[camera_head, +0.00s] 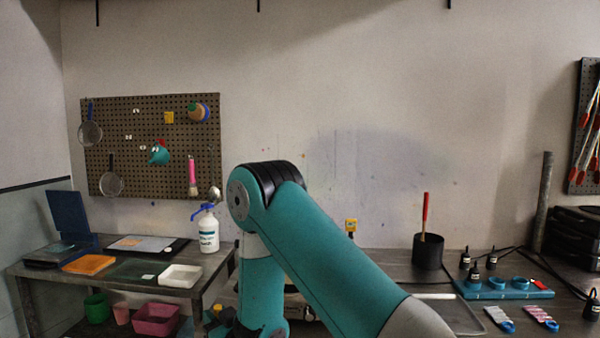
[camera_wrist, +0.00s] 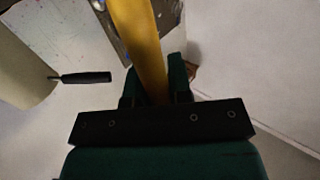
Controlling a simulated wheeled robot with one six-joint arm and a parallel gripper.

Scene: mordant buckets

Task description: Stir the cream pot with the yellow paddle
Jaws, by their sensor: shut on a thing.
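In the wrist view my gripper (camera_wrist: 155,78) is shut on the yellow paddle (camera_wrist: 139,40), with its dark green fingers on either side of the shaft. The shaft runs up out of the top of the frame, so the paddle's far end is out of view. A cream rounded body with a dark side handle, seemingly the cream pot (camera_wrist: 22,68), is at the left edge, cut off by the frame. It is apart from the fingers. In the head view my teal arm fills the middle, and the gripper, yellow paddle and cream pot cannot be made out.
A black pot (camera_head: 428,254) with a red stick (camera_head: 425,215) stands on the right bench. A blue rack (camera_head: 505,288) and small black bottles are right of it. A left table (camera_head: 50,270) carries trays and a white pump bottle (camera_head: 208,233). A pegboard (camera_head: 130,150) hangs behind.

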